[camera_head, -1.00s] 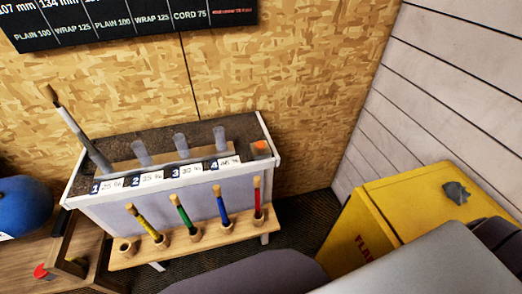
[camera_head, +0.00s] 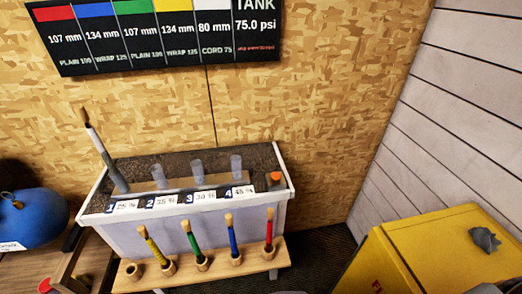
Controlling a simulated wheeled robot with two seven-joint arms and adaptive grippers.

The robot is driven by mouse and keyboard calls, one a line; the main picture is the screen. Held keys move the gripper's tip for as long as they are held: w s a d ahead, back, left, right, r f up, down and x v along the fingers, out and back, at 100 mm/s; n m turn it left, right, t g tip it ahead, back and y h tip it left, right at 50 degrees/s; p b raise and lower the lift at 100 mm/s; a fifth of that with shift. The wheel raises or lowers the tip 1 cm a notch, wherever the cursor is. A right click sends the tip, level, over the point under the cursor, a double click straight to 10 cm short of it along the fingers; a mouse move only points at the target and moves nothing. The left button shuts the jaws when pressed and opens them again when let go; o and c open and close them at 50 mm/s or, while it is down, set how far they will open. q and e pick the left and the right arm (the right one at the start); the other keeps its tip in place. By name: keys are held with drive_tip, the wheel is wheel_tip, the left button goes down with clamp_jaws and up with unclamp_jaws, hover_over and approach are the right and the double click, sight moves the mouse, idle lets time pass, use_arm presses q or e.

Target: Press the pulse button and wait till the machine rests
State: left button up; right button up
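An orange-red button-like piece (camera_head: 275,178) sits on a dark base at the right end of a grey bench unit (camera_head: 190,228) with a white rim. A second small red knob-like piece (camera_head: 44,285) is at the lower left near a wooden box. I cannot tell which is the pulse button. A grey tube with a thin, dark-tipped shaft (camera_head: 98,148) stands tilted at label 1. Translucent grey tubes (camera_head: 197,174) stand at labels 2, 3 and 4. Neither of my grippers is in view.
A wooden rack (camera_head: 205,272) in front holds yellow, green, blue and red sticks upright; its leftmost holder (camera_head: 134,271) is empty. A blue tank (camera_head: 32,219) is at left. A yellow cabinet (camera_head: 440,245) with a grey lump stands at right. A black sign (camera_head: 150,38) hangs above.

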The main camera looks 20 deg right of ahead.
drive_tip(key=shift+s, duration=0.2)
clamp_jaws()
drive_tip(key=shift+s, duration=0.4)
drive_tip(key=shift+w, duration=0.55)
